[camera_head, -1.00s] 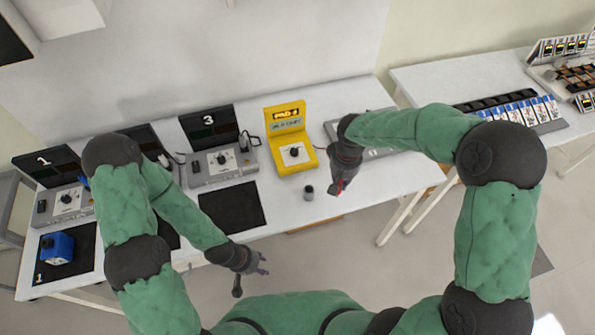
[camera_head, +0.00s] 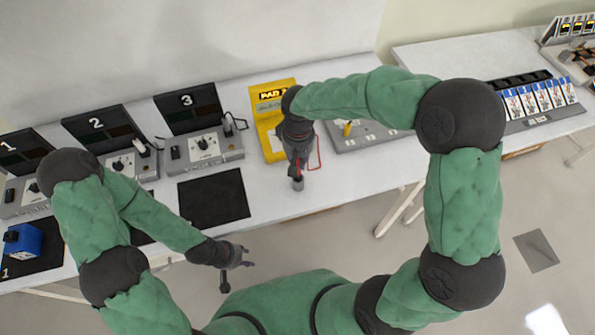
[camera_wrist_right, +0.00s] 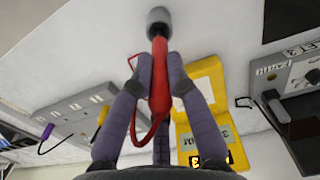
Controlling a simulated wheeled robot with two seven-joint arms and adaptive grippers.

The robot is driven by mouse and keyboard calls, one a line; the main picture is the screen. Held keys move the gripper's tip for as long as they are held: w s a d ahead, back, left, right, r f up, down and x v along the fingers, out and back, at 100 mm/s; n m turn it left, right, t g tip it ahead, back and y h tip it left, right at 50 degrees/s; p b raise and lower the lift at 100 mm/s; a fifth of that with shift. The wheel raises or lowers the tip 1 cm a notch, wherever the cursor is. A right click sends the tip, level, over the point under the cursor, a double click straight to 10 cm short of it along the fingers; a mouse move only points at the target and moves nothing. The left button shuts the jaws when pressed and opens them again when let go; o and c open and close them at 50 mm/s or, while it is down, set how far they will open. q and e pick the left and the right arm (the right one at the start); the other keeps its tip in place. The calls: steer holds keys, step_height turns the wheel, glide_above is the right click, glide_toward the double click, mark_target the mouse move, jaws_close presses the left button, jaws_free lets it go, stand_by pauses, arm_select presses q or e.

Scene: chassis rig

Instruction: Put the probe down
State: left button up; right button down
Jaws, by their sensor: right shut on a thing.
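The red probe (camera_wrist_right: 158,75) is held between the fingers of my right gripper (camera_wrist_right: 160,90) in the right wrist view. Its far end meets a small grey cylindrical holder (camera_wrist_right: 159,20); I cannot tell how deep it sits. In the head view my right gripper (camera_head: 298,168) points down right above the holder (camera_head: 298,185), near the table's front edge, and largely hides the probe. A red lead loops beside the gripper. My left gripper (camera_head: 238,262) is open and empty, in front of the table.
A yellow tester (camera_head: 270,140) stands behind the right gripper. A grey panel with a yellow-handled part (camera_head: 347,129) lies to its right. Numbered stations line the left, with a black mat (camera_head: 213,199) and a blue box (camera_head: 22,241). The table's front right is clear.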

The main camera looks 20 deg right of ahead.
steer(key=shift+f+b, duration=0.5)
steer(key=shift+f, duration=2)
steer(key=shift+f, duration=0.15)
steer(key=c, duration=1.2)
jaws_free()
steer(key=shift+r, duration=0.2)
step_height(320, 180, up, 12)
steer(key=shift+f+p, duration=0.1)
steer(key=shift+p, duration=1.05)
